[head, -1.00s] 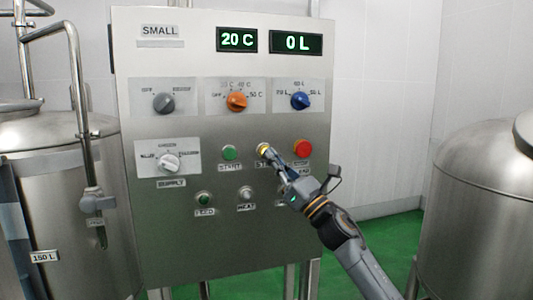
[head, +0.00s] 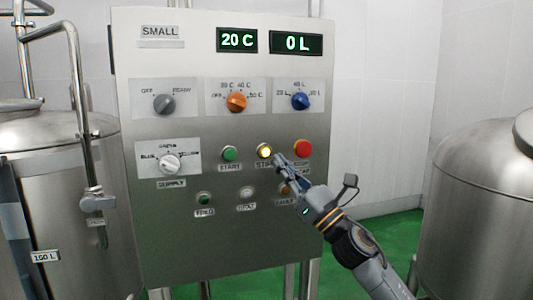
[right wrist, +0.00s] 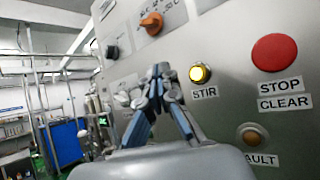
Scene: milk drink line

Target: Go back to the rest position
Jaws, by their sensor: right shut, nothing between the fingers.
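My right gripper (head: 279,161) is shut and empty. It is in front of the control panel (head: 225,230), just right of and below the yellow STIR button (head: 264,151), which is lit. In the right wrist view the shut fingers (right wrist: 160,75) point toward the panel, left of the lit STIR button (right wrist: 200,74), with the button in plain sight. My right arm comes in from the lower right of the head view. My left gripper does not show.
The panel carries a red stop button (head: 302,148), a green START button (head: 229,153), several knobs, and displays reading 20 C (head: 237,40) and 0 L (head: 296,43). Steel tanks stand at the left (head: 60,170) and right (head: 480,200). Green floor (head: 395,235) lies between panel and right tank.

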